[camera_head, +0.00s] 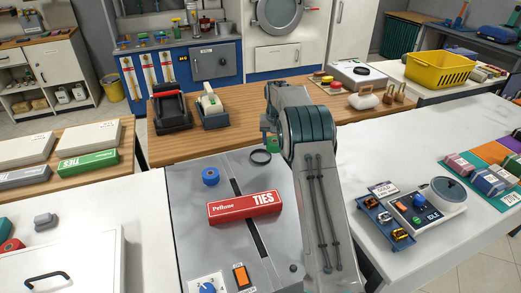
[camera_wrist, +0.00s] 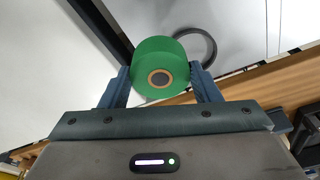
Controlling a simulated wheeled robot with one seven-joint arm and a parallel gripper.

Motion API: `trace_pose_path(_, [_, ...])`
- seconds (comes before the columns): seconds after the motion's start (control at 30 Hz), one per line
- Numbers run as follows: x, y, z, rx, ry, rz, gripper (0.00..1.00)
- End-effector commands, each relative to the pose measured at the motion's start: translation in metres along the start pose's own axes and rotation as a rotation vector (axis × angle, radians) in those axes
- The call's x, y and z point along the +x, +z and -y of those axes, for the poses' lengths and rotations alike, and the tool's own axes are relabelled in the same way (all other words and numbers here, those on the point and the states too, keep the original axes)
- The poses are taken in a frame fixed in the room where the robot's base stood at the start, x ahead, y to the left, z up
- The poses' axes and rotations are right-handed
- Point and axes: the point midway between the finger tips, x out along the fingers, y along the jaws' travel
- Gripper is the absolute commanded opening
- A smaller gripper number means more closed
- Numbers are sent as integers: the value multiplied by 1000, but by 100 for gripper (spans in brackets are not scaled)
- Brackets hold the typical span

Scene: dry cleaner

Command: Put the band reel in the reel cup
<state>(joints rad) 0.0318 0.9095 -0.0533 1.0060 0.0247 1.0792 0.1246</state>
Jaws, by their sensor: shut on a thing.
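The green band reel (camera_wrist: 160,68) is held between the two fingers of my gripper (camera_wrist: 160,80), its round face with a brown core toward the wrist camera. In the head view only a small part of the green reel (camera_head: 270,141) shows beside my arm, which hides most of my gripper. A dark round ring (camera_head: 260,156), which looks like the reel cup, sits on the grey machine's far right corner. It also shows in the wrist view as a ring (camera_wrist: 213,48) partly behind the reel. The reel appears above the machine top and outside the ring; the exact gap cannot be told.
Tape dispensers (camera_head: 212,108) stand on the wooden table behind.

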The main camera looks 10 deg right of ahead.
Motion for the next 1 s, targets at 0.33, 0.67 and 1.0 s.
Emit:
trace_pose_path(0.33, [34,-28,40,-2,0,-1,33])
trace_pose_path(0.67, [47,-38,54,1,0,-2,33])
trace_pose_path(1.0, [84,-32,54,0,1,1,33])
